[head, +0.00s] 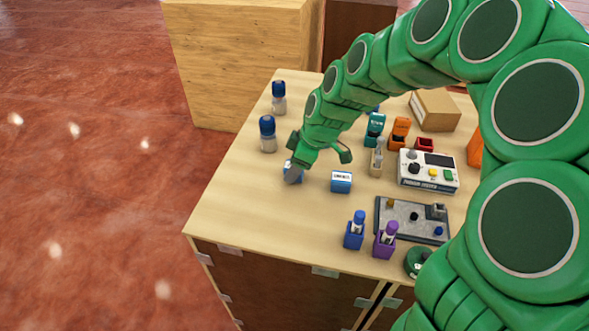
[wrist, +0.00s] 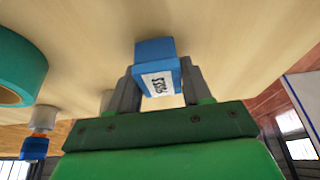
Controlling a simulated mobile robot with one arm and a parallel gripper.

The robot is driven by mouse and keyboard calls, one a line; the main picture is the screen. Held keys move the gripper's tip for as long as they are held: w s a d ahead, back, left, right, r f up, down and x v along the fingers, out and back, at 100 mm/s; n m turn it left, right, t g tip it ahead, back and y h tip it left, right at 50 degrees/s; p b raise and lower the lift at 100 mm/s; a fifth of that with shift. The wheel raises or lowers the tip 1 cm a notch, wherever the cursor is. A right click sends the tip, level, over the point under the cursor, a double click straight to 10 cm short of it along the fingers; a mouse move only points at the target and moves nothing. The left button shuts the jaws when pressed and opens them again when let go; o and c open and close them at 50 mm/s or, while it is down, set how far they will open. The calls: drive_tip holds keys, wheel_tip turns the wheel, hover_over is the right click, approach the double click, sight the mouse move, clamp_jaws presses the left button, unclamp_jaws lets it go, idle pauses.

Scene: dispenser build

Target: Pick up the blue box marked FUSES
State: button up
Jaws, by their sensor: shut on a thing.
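A blue box (wrist: 155,62) with a white label sits between the two fingers of my gripper (wrist: 160,85) in the wrist view. Its dark lettering looks like FUSES but is small and tilted. In the head view my gripper (head: 294,173) is at the left-middle of the table, shut on this box, which is mostly hidden by the fingers. I cannot tell whether the box touches the tabletop. A second blue box (head: 341,181) with a white label stands just to the right, apart from my gripper.
Two blue-capped bottles (head: 267,134) stand behind on the left of the table (head: 240,205). Blue and purple holders (head: 384,246), a grey tray (head: 385,222), a white device (head: 428,171) and a cardboard box (head: 436,110) are to the right. The table's front left is clear.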

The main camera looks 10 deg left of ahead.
wheel_tip(320, 180, up, 3)
drive_tip(key=shift+f, duration=0.2)
drive_tip(key=s+d+r, duration=0.6)
drive_tip(key=s+r, duration=0.3)
drive_tip(key=s, duration=0.3)
drive_tip(key=shift+d+r, duration=0.25)
drive_tip(key=shift+d, duration=0.15)
